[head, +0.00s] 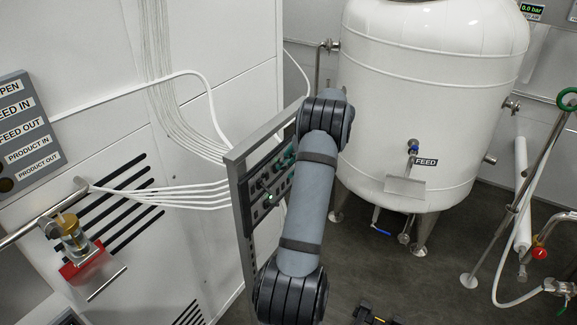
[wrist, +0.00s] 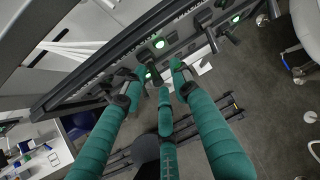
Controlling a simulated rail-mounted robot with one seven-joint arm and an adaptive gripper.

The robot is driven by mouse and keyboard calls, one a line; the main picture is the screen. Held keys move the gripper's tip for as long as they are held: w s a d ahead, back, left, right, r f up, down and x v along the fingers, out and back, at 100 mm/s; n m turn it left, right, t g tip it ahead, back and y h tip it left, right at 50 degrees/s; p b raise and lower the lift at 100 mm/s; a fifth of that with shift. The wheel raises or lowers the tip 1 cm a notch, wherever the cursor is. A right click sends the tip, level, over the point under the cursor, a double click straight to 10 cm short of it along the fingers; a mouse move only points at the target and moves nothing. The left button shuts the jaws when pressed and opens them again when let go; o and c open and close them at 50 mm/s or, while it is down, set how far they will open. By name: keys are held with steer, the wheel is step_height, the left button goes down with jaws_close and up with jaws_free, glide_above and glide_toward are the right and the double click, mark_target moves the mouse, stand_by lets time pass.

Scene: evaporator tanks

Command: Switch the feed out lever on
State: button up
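The control panel (head: 236,185) stands upright in a grey frame left of my arm in the head view. In the wrist view the panel (wrist: 95,72) runs diagonally across the top, with several dark levers and lit green lamps. One lever (wrist: 209,38) stands out right of my fingertips. My gripper (wrist: 155,80) has teal fingers spread apart, with the tips close to the panel's lower levers. Contact cannot be told. In the head view my gripper is mostly hidden by my arm.
A white tank (head: 430,75) marked FEED stands right of my arm. A sign board (head: 28,135) listing FEED OUT and other names is on the left wall. White hoses (head: 150,194) run to the panel. Grey floor is open below.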

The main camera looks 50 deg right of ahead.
steer(key=shift+w+a, duration=0.15)
steer(key=v, duration=1.2)
steer(key=x, duration=1.2)
steer(key=shift+f+b, duration=0.3)
steer(key=shift+b, duration=0.45)
steer(key=shift+r+t, duration=0.1)
steer(key=shift+t, duration=0.2)
steer(key=shift+r, duration=0.15)
